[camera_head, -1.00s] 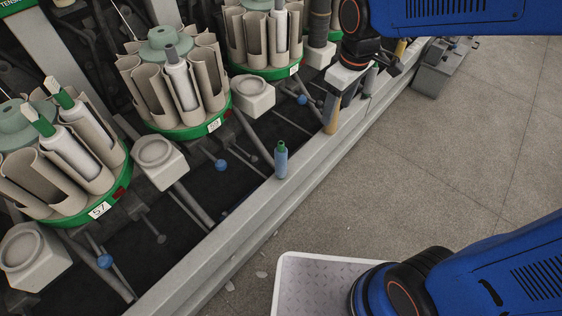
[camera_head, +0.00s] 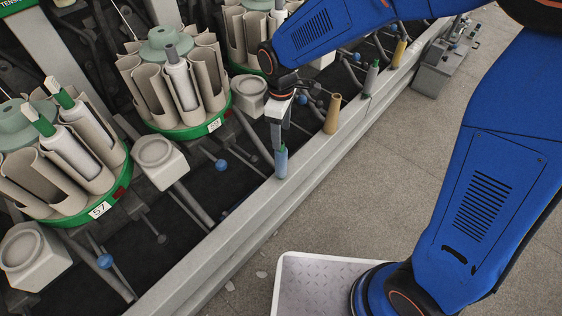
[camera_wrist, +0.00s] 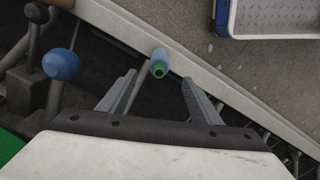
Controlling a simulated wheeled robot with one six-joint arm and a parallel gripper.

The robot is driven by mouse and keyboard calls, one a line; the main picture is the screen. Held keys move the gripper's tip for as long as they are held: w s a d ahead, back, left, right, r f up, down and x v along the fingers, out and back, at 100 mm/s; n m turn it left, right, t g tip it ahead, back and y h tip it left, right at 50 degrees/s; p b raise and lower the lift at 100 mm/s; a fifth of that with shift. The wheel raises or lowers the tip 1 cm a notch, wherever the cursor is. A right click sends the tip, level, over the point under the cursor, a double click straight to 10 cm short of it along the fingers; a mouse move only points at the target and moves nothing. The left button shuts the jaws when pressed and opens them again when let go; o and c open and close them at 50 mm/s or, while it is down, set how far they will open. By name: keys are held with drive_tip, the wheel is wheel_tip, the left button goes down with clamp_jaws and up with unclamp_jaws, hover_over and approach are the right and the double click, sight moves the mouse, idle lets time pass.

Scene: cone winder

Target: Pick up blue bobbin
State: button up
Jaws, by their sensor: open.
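The blue bobbin (camera_head: 281,163) stands upright on the grey ledge of the machine in the head view, with a green tip. In the wrist view the bobbin (camera_wrist: 158,62) is seen from above, its green end toward the camera, between and a little beyond the fingertips. My gripper (camera_head: 279,140) is at the bobbin's top in the head view and partly covers its green tip. In the wrist view my gripper (camera_wrist: 158,75) has its two fingers wide apart with nothing between them. I cannot tell whether a finger touches the bobbin.
On the same ledge (camera_head: 240,220) stand a tan cone (camera_head: 332,114), a grey bobbin with a green tip (camera_head: 371,78) and another tan cone (camera_head: 398,54). Round bobbin magazines (camera_head: 178,85) and blue-knobbed levers (camera_head: 221,165) lie left. A pale tray (camera_head: 290,290) is at the bottom.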

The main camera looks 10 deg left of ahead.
sight(280, 154)
wheel_tip(280, 154, down, 7)
drive_tip(key=shift+r, duration=0.1)
drive_tip(key=shift+w+a+f, duration=0.15)
drive_tip(key=shift+f, duration=2.45)
drive_tip(key=c, duration=1)
